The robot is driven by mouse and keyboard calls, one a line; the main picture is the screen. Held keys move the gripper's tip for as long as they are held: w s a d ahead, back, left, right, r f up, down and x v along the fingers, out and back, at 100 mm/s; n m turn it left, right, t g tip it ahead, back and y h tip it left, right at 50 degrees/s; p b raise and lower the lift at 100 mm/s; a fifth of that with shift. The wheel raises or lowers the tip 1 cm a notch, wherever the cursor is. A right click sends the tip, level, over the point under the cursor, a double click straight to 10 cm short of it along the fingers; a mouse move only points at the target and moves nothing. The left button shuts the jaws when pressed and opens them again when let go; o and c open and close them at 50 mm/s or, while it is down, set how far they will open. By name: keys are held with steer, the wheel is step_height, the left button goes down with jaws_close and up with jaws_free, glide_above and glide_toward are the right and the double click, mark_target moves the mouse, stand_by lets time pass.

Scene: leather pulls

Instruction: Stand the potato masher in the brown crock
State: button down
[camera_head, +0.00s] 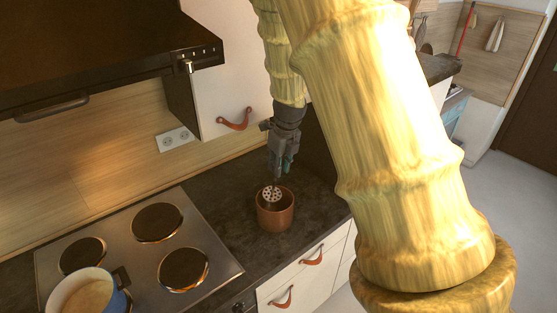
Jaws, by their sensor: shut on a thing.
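The brown crock (276,216) stands on the dark countertop to the right of the stove. The potato masher (271,194) shows as a pale round head with holes, at the crock's mouth. My gripper (277,173) is above the crock, pointing down, and is shut on the potato masher. Most of the masher's handle is hidden by the gripper. I cannot tell from this view whether the masher's head is inside the rim or just above and behind it.
A stove (139,241) with several dark burners lies left of the crock, with a blue pot (92,293) at its front. A range hood (110,45) and a white cupboard (222,75) hang above. My arm covers the right middle of the view.

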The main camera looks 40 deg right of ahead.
step_height(320, 180, down, 9)
steer(key=b, duration=0.3)
steer(key=shift+s, duration=0.35)
stand_by(0.4)
steer(key=shift+f, duration=0.2)
stand_by(0.9)
steer(key=c, duration=1.2)
jaws_free()
